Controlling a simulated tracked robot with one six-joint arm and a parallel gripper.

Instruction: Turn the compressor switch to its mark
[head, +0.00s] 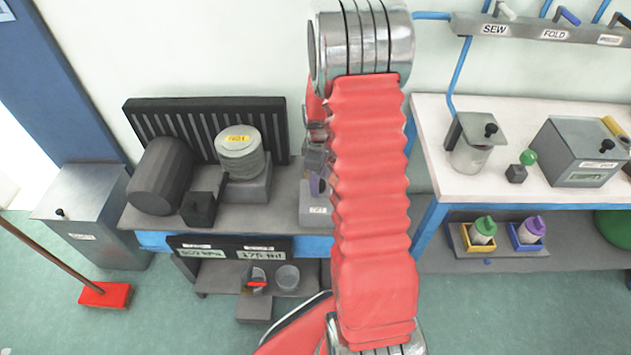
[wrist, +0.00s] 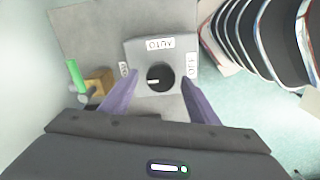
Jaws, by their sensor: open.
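The compressor switch is a grey box with a round dark knob (wrist: 160,78) in the wrist view. A pale pointer line on the knob points to the left. An upside-down AUTO label (wrist: 160,44) lies above the knob, with smaller labels to its left and right, too small to read surely. My gripper (wrist: 160,80) is open, its two purple fingers on either side of the knob; I cannot tell whether they touch it. In the head view the switch box (head: 311,208) stands at the bench's right end, partly hidden by my red-sleeved arm.
A green-topped fitting (wrist: 75,74) sits left of the box in the wrist view. A white table (head: 430,122) with tools stands at right. A red broom (head: 106,294) rests on the floor.

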